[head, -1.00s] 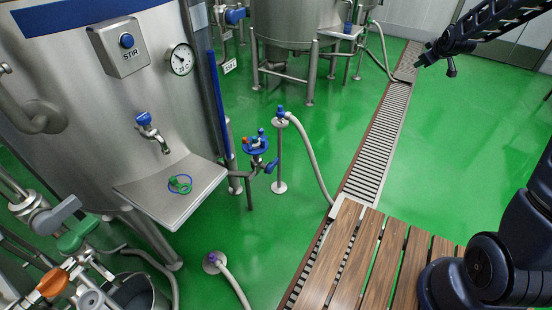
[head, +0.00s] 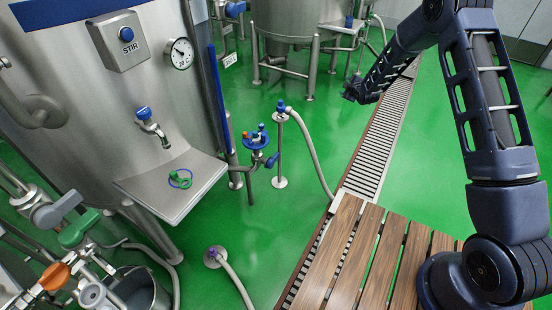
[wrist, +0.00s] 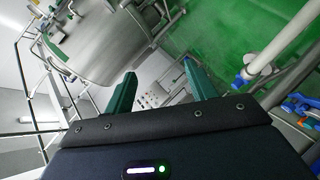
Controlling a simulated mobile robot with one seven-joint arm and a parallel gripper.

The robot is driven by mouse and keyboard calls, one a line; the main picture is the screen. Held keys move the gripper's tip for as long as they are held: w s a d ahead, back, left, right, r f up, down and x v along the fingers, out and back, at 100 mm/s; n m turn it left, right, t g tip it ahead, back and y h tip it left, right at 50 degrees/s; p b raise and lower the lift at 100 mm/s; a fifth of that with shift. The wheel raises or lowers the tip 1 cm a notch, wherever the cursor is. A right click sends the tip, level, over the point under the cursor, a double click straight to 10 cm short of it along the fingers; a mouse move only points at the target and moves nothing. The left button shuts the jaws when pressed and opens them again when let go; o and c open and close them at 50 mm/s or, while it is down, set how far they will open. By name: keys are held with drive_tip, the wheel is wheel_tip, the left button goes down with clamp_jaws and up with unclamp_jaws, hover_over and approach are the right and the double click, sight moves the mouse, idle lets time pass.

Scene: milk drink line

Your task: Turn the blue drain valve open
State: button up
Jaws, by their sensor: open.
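The blue drain valve handle (head: 271,160) sits on a steel pipe low beside the large tank, just under a round blue holder (head: 256,138) with small coloured pieces. I cannot tell clearly how far it is turned. My gripper (head: 352,93) is above the floor drain, up and right of the valve and well apart from it. In the wrist view its two green fingers (wrist: 160,92) are spread with nothing between them. Blue parts (wrist: 302,106) show at that view's right edge; I cannot tell whether the valve handle is among them.
A post with a blue-topped hose (head: 281,110) stands just right of the valve. The tank's steel shelf (head: 190,200) with a green and blue item is to its left. A wooden slatted platform (head: 345,250) lies in front. Green floor is open between.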

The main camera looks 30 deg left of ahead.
drive_tip(key=s+a+f+n+y, duration=0.25)
drive_tip(key=s+a+f, duration=0.25)
drive_tip(key=a+f, duration=0.5)
drive_tip(key=n+g+y, duration=0.3)
drive_tip(key=n+y, duration=0.2)
drive_tip(key=n, duration=0.3)
approach(277, 158)
drive_tip(key=x, duration=1.1)
drive_tip(key=shift+w+f, duration=0.1)
drive_tip(key=shift+f, duration=0.15)
clamp_jaws()
